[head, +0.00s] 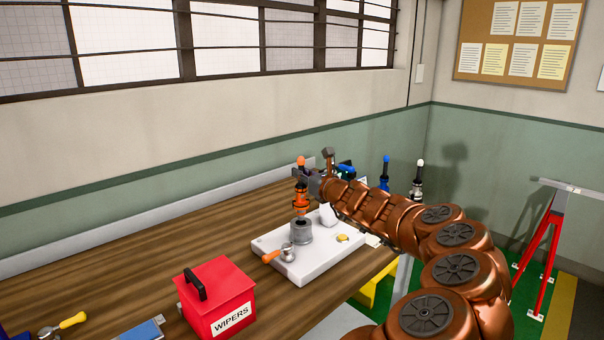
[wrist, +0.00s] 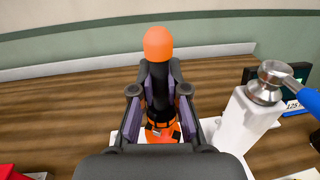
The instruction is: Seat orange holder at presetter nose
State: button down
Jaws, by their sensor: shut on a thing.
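The orange holder (head: 301,199), with an orange ball at its top, is upright in the head view. My gripper (head: 302,175) is shut on its dark upper shank. In the wrist view my gripper (wrist: 159,92) has a finger on each side of the shank, below the orange ball (wrist: 158,42). The holder's lower end is directly above or at the grey presetter nose (head: 300,230), a round socket on a white base plate (head: 310,262). I cannot tell whether it has entered the socket. In the wrist view the nose is hidden below the holder and my gripper.
A red WIPERS box (head: 216,298) stands nearer on the wooden bench. Blue-topped (head: 385,174) and white-topped (head: 418,180) holders stand behind my arm. A white post with a metal knob (wrist: 262,88) stands close right of my gripper.

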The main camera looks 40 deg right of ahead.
aim_at(302, 191)
jog(key=shift+f+b, duration=1.8)
jog(key=shift+f, duration=0.95)
jog(key=c, duration=1.1)
grip_release()
jog(key=shift+s, duration=0.15)
jog(key=s+a, duration=0.2)
jog(key=s, duration=0.9)
jog(key=shift+s, duration=0.3)
